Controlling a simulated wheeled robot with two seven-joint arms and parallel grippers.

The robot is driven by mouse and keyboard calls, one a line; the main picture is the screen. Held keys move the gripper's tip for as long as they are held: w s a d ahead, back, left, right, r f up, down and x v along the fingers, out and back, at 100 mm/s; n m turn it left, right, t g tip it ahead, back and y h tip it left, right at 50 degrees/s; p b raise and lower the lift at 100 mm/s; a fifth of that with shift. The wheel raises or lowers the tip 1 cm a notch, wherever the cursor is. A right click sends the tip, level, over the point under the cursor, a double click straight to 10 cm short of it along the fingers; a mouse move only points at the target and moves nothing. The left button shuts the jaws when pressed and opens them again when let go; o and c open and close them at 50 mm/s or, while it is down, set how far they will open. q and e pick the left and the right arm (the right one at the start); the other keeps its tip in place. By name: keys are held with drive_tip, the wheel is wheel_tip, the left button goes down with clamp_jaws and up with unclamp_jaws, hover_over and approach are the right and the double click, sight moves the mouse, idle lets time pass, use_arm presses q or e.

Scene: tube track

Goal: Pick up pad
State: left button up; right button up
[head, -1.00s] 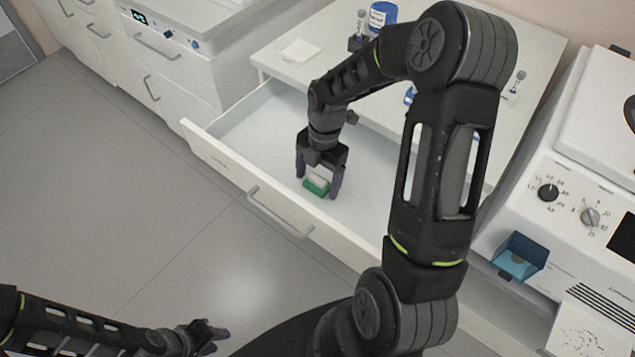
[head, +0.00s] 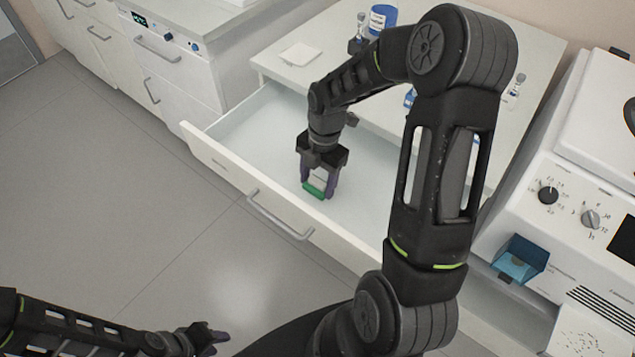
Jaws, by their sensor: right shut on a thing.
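The pad (head: 315,190) is a small block with a green base and a paler top, inside the open drawer (head: 252,118). My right gripper (head: 318,185) reaches down into the drawer, and its purple fingers are shut on the pad from both sides. I cannot tell whether the pad touches the drawer floor. My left gripper (head: 218,339) is at the lower left over the floor, away from the drawer. Its fingers are small and seen side-on, so I cannot tell whether it is open.
The drawer's front panel with its handle (head: 278,216) stands near the gripper. The countertop above holds a white square (head: 300,54), a blue-labelled jar (head: 381,17) and small bottles. A white machine (head: 580,190) stands at right. The rest of the drawer looks clear.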

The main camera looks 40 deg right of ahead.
sight(317, 181)
wheel_tip(317, 181, up, 10)
drive_tip(key=shift+b, duration=0.35)
idle(0.4)
